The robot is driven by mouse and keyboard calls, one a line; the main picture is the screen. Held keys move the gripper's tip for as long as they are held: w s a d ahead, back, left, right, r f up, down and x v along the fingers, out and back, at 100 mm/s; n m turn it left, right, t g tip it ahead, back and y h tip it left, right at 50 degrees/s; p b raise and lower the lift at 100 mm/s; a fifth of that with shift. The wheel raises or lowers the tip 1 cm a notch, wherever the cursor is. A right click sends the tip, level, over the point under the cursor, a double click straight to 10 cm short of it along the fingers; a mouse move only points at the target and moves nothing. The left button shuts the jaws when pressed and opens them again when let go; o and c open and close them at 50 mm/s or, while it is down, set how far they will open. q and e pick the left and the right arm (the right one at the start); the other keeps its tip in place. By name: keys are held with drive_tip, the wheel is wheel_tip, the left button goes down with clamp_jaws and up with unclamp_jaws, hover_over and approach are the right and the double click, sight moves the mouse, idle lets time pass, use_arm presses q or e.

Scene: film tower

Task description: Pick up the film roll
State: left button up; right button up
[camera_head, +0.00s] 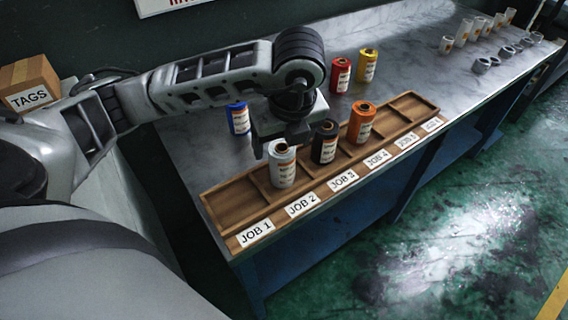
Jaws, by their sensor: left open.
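Several film rolls stand upright. A white roll (283,170), a black roll (324,150) and an orange roll (361,126) stand in the wooden tray (228,208), apparently in the JOB 2, JOB 3 and JOB 4 compartments. A blue roll (238,119), a red roll (340,76) and a yellow roll (367,66) stand on the table behind the tray. My left gripper (273,147) is open, pointing down, just behind and above the white roll. One finger shows left of that roll's top; the other is largely hidden. I cannot tell whether they touch. My right gripper is out of view.
The grey table (415,60) has blue legs. White cylinders (463,32) and grey rings (482,65) stand at its far right. A cardboard TAGS box (30,82) is at the left. The tray's JOB 1, JOB 5 and JOB 6 compartments look empty.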

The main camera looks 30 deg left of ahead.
sight(281, 151)
use_arm(q)
drive_tip(key=x, duration=0.4)
drive_tip(key=shift+a+r, duration=0.1)
drive_tip(key=shift+w+a+f+p, duration=0.15)
drive_tip(key=shift+w+f+p, duration=0.15)
drive_tip(key=shift+f, duration=0.15)
drive_tip(key=x, duration=0.1)
drive_tip(key=p+x, duration=0.1)
drive_tip(key=x, duration=0.1)
drive_tip(key=shift+w+f, duration=0.2)
drive_tip(key=shift+w, duration=0.2)
drive_tip(key=shift+w+a+f, duration=0.1)
drive_tip(key=shift+f, duration=0.45)
drive_tip(key=c, duration=1.1)
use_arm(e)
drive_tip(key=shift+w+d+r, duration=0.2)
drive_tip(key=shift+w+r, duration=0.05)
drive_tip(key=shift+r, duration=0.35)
